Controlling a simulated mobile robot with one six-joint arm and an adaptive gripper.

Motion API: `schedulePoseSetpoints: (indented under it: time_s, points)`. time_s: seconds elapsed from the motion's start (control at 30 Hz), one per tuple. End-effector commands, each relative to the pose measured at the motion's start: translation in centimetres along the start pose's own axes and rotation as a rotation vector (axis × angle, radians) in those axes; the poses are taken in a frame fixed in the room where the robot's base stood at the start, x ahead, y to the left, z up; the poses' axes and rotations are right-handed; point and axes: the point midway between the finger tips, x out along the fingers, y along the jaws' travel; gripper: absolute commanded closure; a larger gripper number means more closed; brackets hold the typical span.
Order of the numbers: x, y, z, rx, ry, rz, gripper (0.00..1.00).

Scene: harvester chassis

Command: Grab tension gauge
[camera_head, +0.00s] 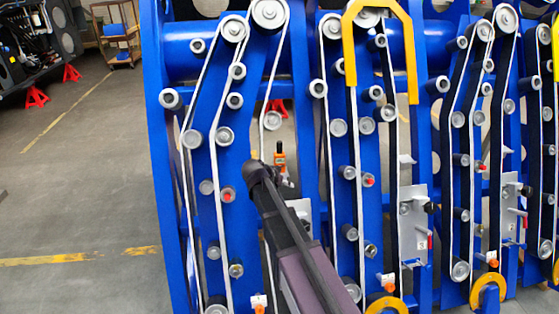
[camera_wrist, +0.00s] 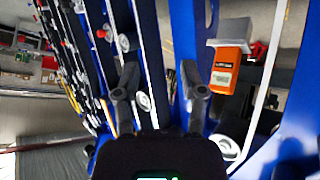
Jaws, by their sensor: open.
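The tension gauge is an orange device with a small grey display. In the head view the gauge (camera_head: 280,159) shows upright against the blue chassis, just above the end of my arm. In the wrist view the gauge (camera_wrist: 227,69) is right of the jaws, with a grey block at its upper end. My gripper (camera_wrist: 160,82) is open, with nothing visible held between its fingers. The right finger is close to the gauge in the picture; I cannot tell whether they touch. In the head view my gripper (camera_head: 286,181) is mostly hidden behind my arm.
Blue chassis panels (camera_head: 169,75) carry several rollers and white belts around the gauge. A yellow bracket (camera_head: 409,55) stands to the right. Open floor (camera_head: 75,190) lies left. Red stands (camera_head: 37,96) and a cart (camera_head: 117,35) are farther back.

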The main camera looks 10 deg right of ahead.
Motion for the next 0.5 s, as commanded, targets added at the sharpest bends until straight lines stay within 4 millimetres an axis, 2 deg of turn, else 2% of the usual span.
schedulePoseSetpoints:
  time_s: [0.03,0.2,0.33,0.5]
  points:
    - [-0.3,-2.4,-2.1,0.037,0.063,0.001,0.46]
    - [-2.0,-7.3,-6.6,0.162,0.251,-0.02,0.46]
    - [-3.1,-9.7,-8.6,0.221,0.342,-0.047,0.46]
    - [-3.9,-11.0,-9.6,0.255,0.392,-0.067,0.46]
